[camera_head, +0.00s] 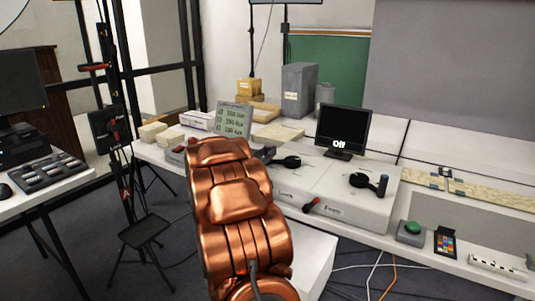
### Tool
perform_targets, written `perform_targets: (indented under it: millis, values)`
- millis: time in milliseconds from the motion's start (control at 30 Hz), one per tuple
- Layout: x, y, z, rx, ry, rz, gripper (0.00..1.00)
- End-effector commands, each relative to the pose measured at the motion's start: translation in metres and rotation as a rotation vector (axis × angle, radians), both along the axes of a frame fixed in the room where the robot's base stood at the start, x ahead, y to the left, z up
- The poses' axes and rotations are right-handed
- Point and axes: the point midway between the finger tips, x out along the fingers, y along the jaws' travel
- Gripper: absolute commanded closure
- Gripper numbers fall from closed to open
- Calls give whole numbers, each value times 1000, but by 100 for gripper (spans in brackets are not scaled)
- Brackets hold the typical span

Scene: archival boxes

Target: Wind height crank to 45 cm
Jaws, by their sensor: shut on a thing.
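A white box (330,187) on the long bench carries two black cranks. The left crank (290,162) has its arm pointing left, toward my copper arm. The right crank (360,181) has its arm pointing right, with an upright grip. The front labels are small; I cannot read them surely. My gripper (263,153) is mostly hidden behind my arm; only a dark part shows at the left crank's handle end, and it is shut there. The handle itself is hidden. A black monitor (342,130) behind the box reads "Off".
A red-tipped lever (312,205) sticks out of the box front. A grey display (234,119) with green readings stands behind my arm. A green button (412,227), a colour card (445,242) and rulers lie at right. Cables cross the floor. A black stand (122,150) is at left.

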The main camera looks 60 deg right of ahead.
Motion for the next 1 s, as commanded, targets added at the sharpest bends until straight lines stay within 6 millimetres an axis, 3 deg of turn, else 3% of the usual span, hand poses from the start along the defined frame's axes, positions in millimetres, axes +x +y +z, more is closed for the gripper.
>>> perform_targets:
  millis: [1000]
  values:
    - [8, -10, 2, -1, -1, -135, 100]
